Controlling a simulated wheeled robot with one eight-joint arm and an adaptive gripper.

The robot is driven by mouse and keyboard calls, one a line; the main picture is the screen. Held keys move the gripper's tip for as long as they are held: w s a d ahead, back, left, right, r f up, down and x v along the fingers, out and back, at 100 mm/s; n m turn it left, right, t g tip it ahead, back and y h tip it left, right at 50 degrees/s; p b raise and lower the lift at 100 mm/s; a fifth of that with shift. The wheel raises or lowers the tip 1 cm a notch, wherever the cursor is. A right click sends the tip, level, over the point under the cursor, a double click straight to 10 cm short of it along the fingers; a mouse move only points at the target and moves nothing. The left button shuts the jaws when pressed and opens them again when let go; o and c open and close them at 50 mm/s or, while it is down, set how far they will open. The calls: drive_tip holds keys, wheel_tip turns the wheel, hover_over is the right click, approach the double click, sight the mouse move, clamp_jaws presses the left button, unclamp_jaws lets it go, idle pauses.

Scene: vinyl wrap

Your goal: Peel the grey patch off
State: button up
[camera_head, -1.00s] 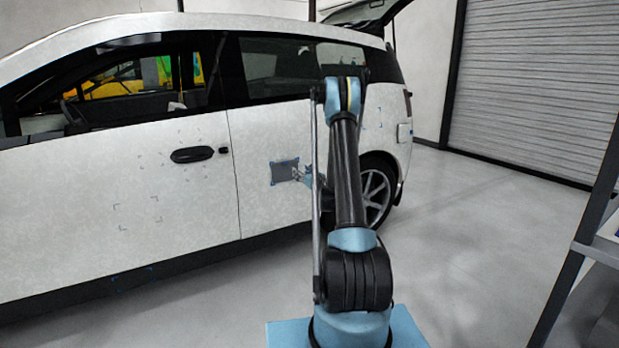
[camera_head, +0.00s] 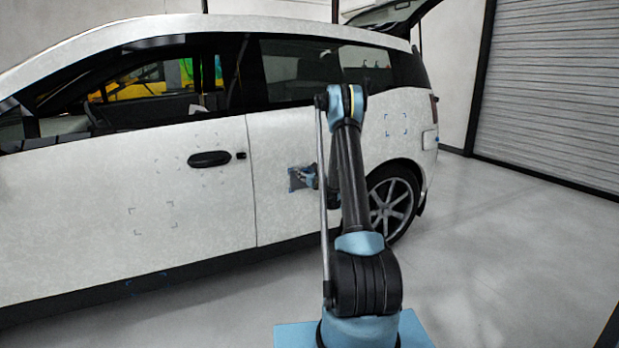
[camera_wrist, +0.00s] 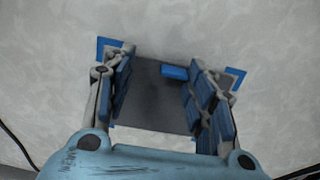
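The grey patch (camera_head: 296,180) is a small dark square on the white car's rear side panel, just behind the door seam. In the wrist view the grey patch (camera_wrist: 150,100) lies flat between my fingers, with a blue tab (camera_wrist: 174,72) at its upper right edge. Blue corner marks (camera_wrist: 236,78) frame it. My gripper (camera_wrist: 158,80) is open, its two blue-padded fingers on either side of the patch, with the tab between them near the right finger. Whether the fingers touch the panel I cannot tell. In the head view my gripper (camera_head: 309,176) partly covers the patch's right side.
The white car (camera_head: 100,220) fills the left and middle. Its door handle (camera_head: 210,158) and rear wheel (camera_head: 392,205) are on either side of the patch. Other blue corner marks (camera_head: 395,125) show on the body. The grey floor (camera_head: 500,240) is clear at right.

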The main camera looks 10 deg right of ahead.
drive_tip(key=shift+d, duration=0.55)
drive_tip(key=shift+w+d, duration=0.1)
drive_tip(key=shift+d, duration=0.1)
drive_tip(key=c, duration=1.1)
drive_tip(key=shift+o, duration=1.1)
clamp_jaws()
drive_tip(key=shift+d, duration=0.1)
drive_tip(key=shift+s+d, duration=0.15)
drive_tip(key=shift+s, duration=0.35)
drive_tip(key=v, duration=0.6)
drive_tip(key=shift+s+r, duration=0.3)
drive_tip(key=shift+s, duration=0.1)
drive_tip(key=shift+d, duration=0.1)
